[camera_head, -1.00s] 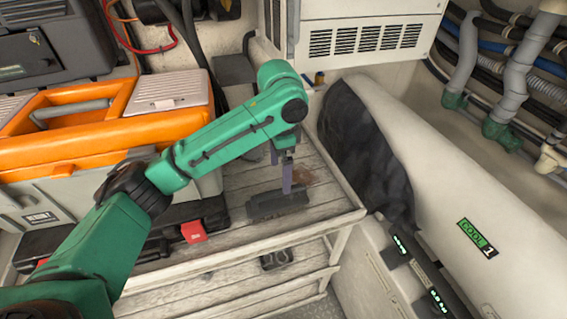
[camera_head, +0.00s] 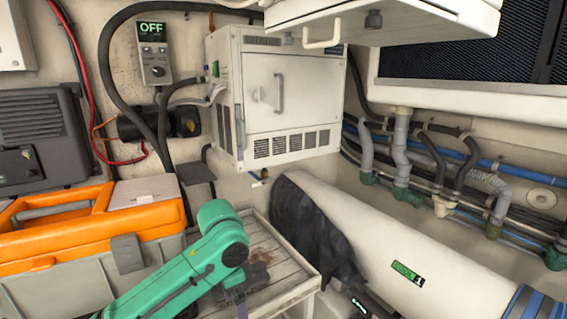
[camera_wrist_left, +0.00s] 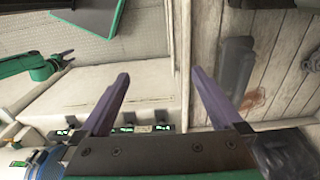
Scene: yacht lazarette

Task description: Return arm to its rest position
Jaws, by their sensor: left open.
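My left arm is green and comes in from the lower left in the head view. My left gripper (camera_head: 238,303) hangs by the slatted wooden shelf (camera_head: 295,284), its tips cut off by the bottom edge. In the left wrist view its two purple fingers (camera_wrist_left: 160,78) are spread apart with nothing between them. A dark grey block (camera_wrist_left: 235,68) lies on the slats right of the fingers, apart from them, next to a rust-brown stain (camera_wrist_left: 253,101). Another green arm's gripper, my right one (camera_wrist_left: 66,61), shows small at the far left; its opening is unclear.
An orange-and-grey toolbox (camera_head: 85,232) stands left of my arm. A white cylinder (camera_head: 390,245) and a dark cover (camera_head: 310,225) lie right of the shelf.

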